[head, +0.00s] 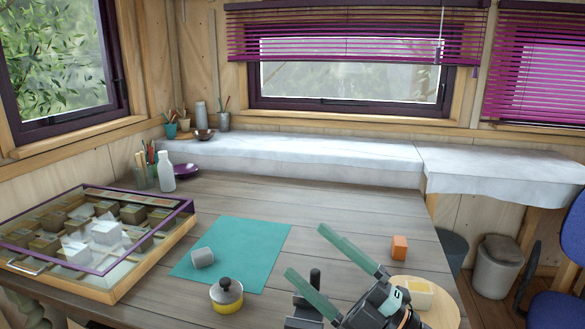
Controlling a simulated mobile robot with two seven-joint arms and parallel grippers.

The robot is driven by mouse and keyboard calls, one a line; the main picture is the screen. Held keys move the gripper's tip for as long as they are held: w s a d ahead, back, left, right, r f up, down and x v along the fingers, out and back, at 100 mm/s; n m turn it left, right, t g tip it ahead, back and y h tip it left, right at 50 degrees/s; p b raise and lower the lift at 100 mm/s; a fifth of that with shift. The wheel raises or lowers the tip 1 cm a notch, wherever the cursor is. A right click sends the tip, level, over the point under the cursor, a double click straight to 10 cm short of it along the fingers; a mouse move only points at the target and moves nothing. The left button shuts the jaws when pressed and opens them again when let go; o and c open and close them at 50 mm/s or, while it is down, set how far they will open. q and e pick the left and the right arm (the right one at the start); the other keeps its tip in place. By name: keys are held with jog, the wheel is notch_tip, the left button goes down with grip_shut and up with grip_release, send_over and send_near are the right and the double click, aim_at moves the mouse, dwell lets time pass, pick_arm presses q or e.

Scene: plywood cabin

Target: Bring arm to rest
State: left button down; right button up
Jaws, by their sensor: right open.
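My right gripper (318,262) is in the head view at the lower middle, above the wooden table (330,215). Its two green fingers are spread wide with nothing between them. It is to the right of the teal mat (240,245) and beside a round wooden board (440,306), which its wrist partly hides. My left gripper does not show.
An orange block (399,247) and a yellow block (420,294) are at right. A glass-topped case (150,262) fills the left. The table's back middle is clear.

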jog(key=d+f+m+t+h, duration=0.4)
jog(key=d+f+m+h, duration=1.15)
jog(key=m+h, duration=0.4)
jog(key=s+d+f+m+g, duration=0.2)
jog(key=s+f+m+g, duration=0.2)
jog(key=s+f+g, duration=1.3)
jog(key=s+a+f+t+y+p, duration=0.1)
jog(key=a+f+t+y+p, duration=0.1)
jog(key=a+f+t+p, duration=0.2)
jog(key=shift+s+f+t+p, duration=0.35)
jog(key=shift+f+t+p, duration=0.2)
jog(key=shift+t+p, duration=1.65)
jog(key=shift+a+t+y+b, duration=0.1)
jog(key=shift+t+y+b, duration=0.15)
jog(key=shift+t+b, duration=0.1)
